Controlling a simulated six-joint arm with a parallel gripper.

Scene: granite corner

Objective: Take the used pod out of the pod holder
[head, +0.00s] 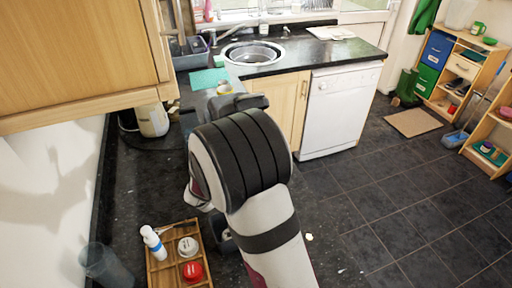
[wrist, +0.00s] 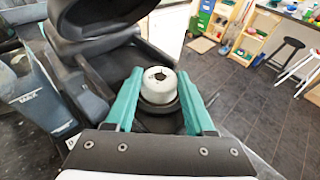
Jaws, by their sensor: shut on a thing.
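In the wrist view, a pale round pod (wrist: 158,86) with a dark hole in its top stands between the two teal fingers of my gripper (wrist: 160,79). The fingers are shut on its sides. A dark ring, apparently the pod holder (wrist: 160,109), shows just below the pod; I cannot tell whether the pod still rests in it. A dark grey machine (wrist: 88,50) with a raised upper part stands at the left of the fingers. In the head view my arm hides the pod, the holder and the gripper's fingertips.
In the head view, a wooden tray (head: 166,272) holds a white bottle (head: 154,244), a white round item (head: 188,246) and a red one (head: 192,271). A clear tumbler (head: 106,265) stands left of it. A wall cupboard (head: 75,50) overhangs the dark counter.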

